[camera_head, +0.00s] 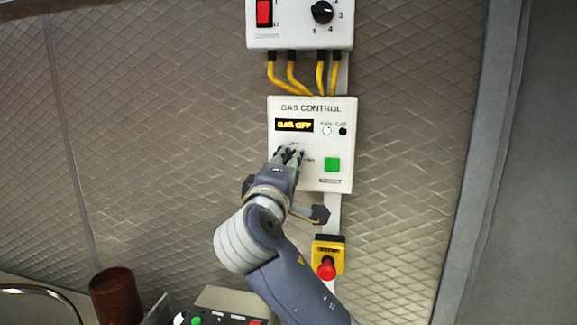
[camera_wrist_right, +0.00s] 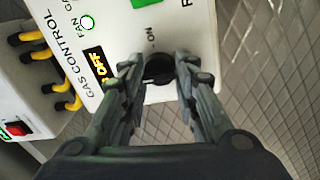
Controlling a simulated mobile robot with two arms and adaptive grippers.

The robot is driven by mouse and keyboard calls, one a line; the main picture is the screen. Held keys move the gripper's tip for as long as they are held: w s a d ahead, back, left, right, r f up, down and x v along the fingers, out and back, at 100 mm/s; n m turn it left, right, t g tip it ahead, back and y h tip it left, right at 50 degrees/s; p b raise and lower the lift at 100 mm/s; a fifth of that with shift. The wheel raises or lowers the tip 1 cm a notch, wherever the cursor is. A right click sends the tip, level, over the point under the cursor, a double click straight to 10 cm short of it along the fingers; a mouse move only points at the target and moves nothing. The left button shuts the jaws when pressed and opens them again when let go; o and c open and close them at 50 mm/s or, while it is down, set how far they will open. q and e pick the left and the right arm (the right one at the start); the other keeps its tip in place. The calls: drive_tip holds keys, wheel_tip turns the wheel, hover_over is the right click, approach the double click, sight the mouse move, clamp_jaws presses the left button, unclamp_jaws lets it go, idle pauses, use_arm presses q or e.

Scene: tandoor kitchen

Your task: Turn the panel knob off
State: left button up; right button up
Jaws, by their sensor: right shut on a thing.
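The white gas control panel (camera_head: 342,180) is on the quilted metal wall, and its display (camera_head: 294,125) reads "GAS OFF". In the right wrist view the panel (camera_wrist_right: 120,22) shows at an angle, with the display (camera_wrist_right: 98,66) partly hidden by a finger. The black panel knob (camera_wrist_right: 158,69) is between the fingertips of my right gripper (camera_wrist_right: 160,70), which is shut on it. In the head view my right gripper (camera_head: 290,152) covers the knob. The left gripper is not in view.
A green button (camera_head: 332,165) is right of the knob. An upper box (camera_head: 290,36) with a red switch (camera_head: 264,12) and black dial (camera_head: 322,12) sits above, joined by yellow cables (camera_head: 290,74). A red emergency button (camera_head: 326,268) is below. A brown pot (camera_head: 115,297) stands lower left.

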drive_tip(key=shift+f, duration=0.1)
drive_tip(key=o, duration=1.1)
drive_tip(key=shift+c, duration=0.2)
drive_tip(key=v, duration=1.2)
drive_tip(key=shift+a, duration=0.1)
